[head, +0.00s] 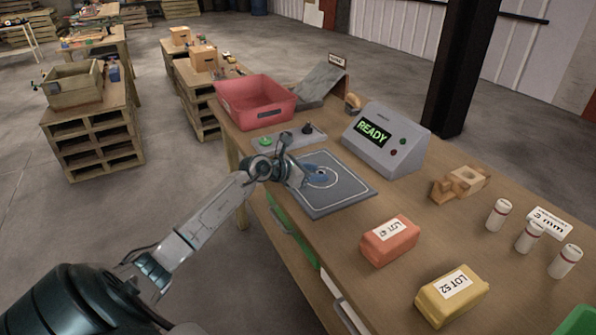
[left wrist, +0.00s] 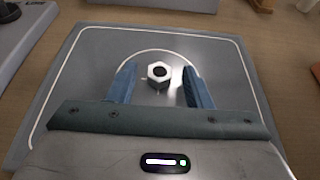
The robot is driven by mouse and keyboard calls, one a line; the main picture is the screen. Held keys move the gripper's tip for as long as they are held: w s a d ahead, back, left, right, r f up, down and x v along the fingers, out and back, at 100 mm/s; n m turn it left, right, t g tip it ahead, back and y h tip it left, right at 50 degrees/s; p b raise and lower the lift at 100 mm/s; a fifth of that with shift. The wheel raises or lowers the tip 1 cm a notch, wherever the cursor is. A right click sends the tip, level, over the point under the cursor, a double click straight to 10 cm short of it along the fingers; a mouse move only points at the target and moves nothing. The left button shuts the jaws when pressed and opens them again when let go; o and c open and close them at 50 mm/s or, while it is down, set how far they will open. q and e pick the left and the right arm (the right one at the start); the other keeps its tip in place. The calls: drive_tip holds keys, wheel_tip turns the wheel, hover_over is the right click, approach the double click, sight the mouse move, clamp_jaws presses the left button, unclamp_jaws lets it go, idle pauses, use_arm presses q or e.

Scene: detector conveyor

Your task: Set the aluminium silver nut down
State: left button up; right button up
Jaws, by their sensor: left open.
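The silver nut (left wrist: 159,74) is a small hexagonal piece with a dark hole. In the left wrist view it lies on the grey plate (left wrist: 85,70), inside the white ring marked there. My left gripper (left wrist: 159,82) is open, with one blue finger on each side of the nut and gaps between. In the head view the left gripper (head: 312,176) is low over the grey plate (head: 345,201), and I cannot make out the nut clearly there. My right gripper is not in view.
A grey box reading READY (head: 385,140) stands behind the plate, and a red bin (head: 254,112) stands back left. An orange LOT 47 block (head: 389,250) and a yellow LOT 52 block (head: 452,303) lie in front. Several white bottles (head: 529,237) stand at right.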

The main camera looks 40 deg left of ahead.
use_arm(q)
drive_tip(key=b+v, duration=0.1)
drive_tip(key=v, duration=0.8)
drive_tip(key=shift+s+a+b, duration=0.15)
drive_tip(key=shift+s+b, duration=0.1)
drive_tip(key=shift+b, duration=0.15)
drive_tip(key=shift+v, duration=1)
drive_tip(key=shift+r, duration=0.1)
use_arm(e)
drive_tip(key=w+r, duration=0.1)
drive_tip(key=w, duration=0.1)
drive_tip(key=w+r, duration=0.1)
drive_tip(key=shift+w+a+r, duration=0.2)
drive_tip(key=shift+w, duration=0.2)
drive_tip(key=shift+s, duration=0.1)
use_arm(q)
drive_tip(key=shift+s+a, duration=0.1)
